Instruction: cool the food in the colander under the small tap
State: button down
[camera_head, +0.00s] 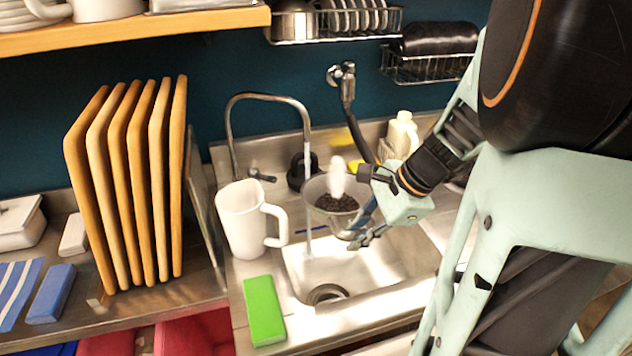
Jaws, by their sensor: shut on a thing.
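The colander (318,188) is a grey bowl with dark beans (336,203) in it, held above the sink basin (345,272). My gripper (362,207) is at its right side, shut on it; the exact contact is partly hidden. A white rounded piece rises at the bowl's far side; I cannot tell whether it is part of the colander. The small tap (268,97) is a thin chrome gooseneck behind the sink. A pale vertical stream shows below its spout, just left of the bowl, and looks like running water. The beans appear to the right of this stream.
A white jug (240,220) stands close left of the stream. A green sponge (264,310) lies on the front left rim. A larger hose tap (346,85) hangs on the wall behind. A white bottle (402,135) stands behind my gripper. Wooden boards (135,190) stand at left.

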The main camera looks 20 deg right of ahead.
aim_at(323, 208)
jog(key=w+a+f, duration=0.1)
jog(key=w, duration=0.3)
jog(key=w+a+f, duration=0.1)
jog(key=w, duration=0.3)
jog(key=w+a+f, duration=0.1)
jog(key=w, duration=0.3)
jog(key=shift+w+a+f+b, duration=0.2)
jog(key=shift+w+a+b, duration=0.1)
jog(key=shift+w+a, duration=0.05)
jog(key=shift+d, duration=0.2)
jog(key=shift+w+d, duration=0.15)
jog(key=shift+d, duration=0.2)
dwell(0.3)
jog(key=shift+s+d+b, duration=0.2)
jog(key=shift+s+d, duration=0.25)
jog(key=shift+s, duration=1.15)
jog(key=shift+s+d+b, duration=0.25)
jog(key=shift+s+d, duration=0.15)
jog(key=shift+s, duration=1.25)
jog(key=shift+s+d+b, duration=0.2)
jog(key=shift+s+d, duration=0.25)
jog(key=shift+s, duration=1.15)
